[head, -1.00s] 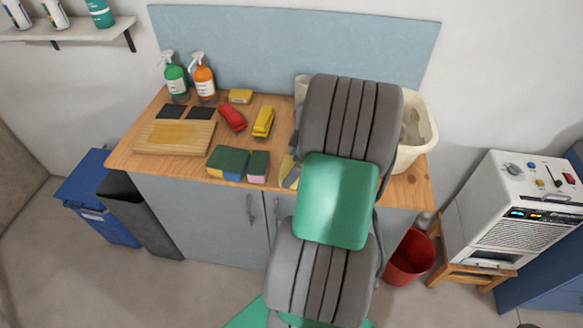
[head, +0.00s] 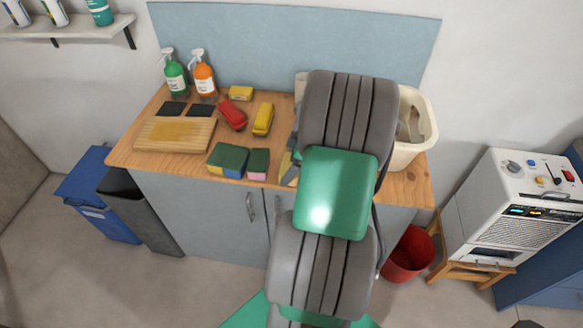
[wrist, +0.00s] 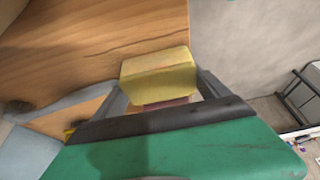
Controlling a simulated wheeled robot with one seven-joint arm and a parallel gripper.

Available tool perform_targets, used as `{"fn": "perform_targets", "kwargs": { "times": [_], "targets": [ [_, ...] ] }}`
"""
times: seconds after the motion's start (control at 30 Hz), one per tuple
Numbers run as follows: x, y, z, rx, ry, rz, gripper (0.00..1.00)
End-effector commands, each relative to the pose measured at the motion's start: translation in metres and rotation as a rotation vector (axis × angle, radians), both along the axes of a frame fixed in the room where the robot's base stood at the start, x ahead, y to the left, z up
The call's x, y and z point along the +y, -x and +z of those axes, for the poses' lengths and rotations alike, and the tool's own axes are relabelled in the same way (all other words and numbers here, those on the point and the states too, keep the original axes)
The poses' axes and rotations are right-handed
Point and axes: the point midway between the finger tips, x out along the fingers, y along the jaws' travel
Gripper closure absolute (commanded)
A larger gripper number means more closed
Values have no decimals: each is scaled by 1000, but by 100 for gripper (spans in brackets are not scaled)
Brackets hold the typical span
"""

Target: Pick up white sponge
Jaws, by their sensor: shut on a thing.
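A pale yellow, sponge-like block (wrist: 158,76) with a pinkish lower part sits between the fingers of my gripper (wrist: 162,86) in the wrist view. My gripper is shut on it, close over or at the edge of the wooden worktop. No plainly white sponge shows in either view, and I cannot tell whether this block is the one named.
The worktop (head: 200,182) holds a green-and-yellow sponge (head: 228,160), a green-and-pink sponge (head: 258,164), a red item (head: 232,115), a yellow item (head: 263,119), a cutting board (head: 175,135) and spray bottles (head: 204,75). A cream tub (head: 425,125) stands right of my arm.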

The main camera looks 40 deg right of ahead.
Motion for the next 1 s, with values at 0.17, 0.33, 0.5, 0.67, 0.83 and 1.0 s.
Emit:
{"fn": "perform_targets", "kwargs": {
  "times": [0.17,0.33,0.5,0.67,0.83,1.0],
  "targets": [
    [0,0,0,0,0,0,58],
    [-1,0,8,-2,3,0,58],
    [1,3,34,-3,6,0,58],
    [20,33,77,-4,9,-4,58],
    [49,75,106,-1,5,-4,58],
    [70,105,124,-1,3,-3,58]
  ]
}}
